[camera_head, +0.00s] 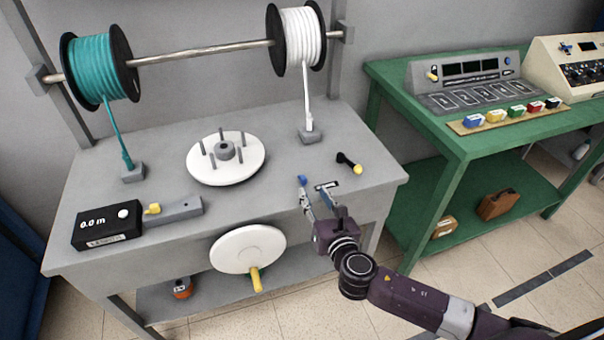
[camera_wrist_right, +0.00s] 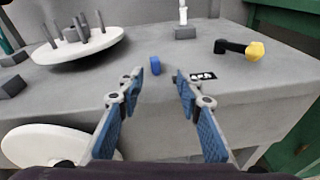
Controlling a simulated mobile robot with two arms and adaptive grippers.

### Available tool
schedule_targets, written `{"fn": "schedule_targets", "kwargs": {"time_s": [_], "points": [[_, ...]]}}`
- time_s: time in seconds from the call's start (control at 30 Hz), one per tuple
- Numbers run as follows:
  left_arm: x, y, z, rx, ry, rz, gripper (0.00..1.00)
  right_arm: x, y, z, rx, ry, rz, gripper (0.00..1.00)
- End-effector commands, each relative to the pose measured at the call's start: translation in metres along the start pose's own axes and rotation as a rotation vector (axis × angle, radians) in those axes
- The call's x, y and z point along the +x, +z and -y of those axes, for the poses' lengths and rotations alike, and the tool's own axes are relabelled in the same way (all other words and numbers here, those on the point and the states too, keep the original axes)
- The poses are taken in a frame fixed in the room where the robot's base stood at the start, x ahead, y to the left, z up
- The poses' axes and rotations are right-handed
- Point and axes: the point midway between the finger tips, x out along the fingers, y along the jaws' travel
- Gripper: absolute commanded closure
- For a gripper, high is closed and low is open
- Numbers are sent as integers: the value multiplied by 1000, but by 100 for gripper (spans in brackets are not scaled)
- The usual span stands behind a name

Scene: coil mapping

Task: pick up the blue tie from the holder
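A small blue piece, which looks like the blue tie (camera_wrist_right: 155,66), stands on the grey table top in the right wrist view. In the head view it shows as a blue spot (camera_head: 302,180) at the tip of my gripper. My right gripper (camera_head: 322,200) is open and empty at the table's front right edge. In the wrist view its blue-padded fingers (camera_wrist_right: 160,88) are spread apart, with the blue piece beyond the tips, nearer the left finger. I cannot make out a separate holder around the piece. My left gripper is not in view.
A pegged white disc (camera_head: 226,172) is to the left.

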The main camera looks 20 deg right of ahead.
Motion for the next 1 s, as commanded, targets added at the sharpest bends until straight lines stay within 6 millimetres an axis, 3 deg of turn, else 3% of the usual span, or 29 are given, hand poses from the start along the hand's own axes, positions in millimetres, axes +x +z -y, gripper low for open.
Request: {"fn": "schedule_targets", "kwargs": {"time_s": [0.23, 0.8, 1.0], "points": [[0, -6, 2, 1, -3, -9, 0, 12, 4, -3, -168, 43, 26, 67], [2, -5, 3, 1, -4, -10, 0, 78, -3, -8, -169, 45, 25, 67], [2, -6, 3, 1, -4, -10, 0, 88, -3, -8, -169, 45, 23, 67]]}}
